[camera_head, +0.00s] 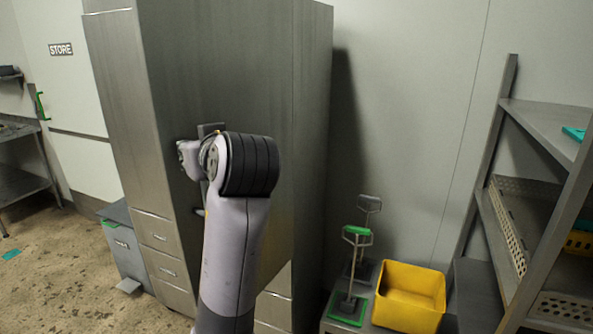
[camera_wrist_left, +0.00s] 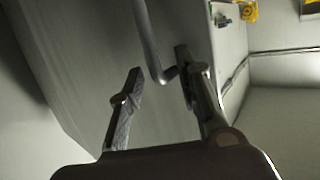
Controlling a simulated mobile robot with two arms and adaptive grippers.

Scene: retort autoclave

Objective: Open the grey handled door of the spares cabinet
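The spares cabinet (camera_head: 312,110) is a tall grey metal cabinet in the middle of the head view. Its broad dark door panel (camera_head: 215,65) appears to stand angled out from the front, with its lower edge sloping above the drawers. In the left wrist view, the grey bar handle (camera_wrist_left: 149,40) runs down from the top and bends right at its end. My left gripper (camera_wrist_left: 159,60) is open, with the handle's bent end between or just beyond its fingertips; firm contact cannot be told. In the head view my wrist hides most of this gripper. My right gripper is not in view.
Drawers (camera_head: 160,237) sit low in the cabinet. A grey box (camera_head: 124,246) stands left of the cabinet.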

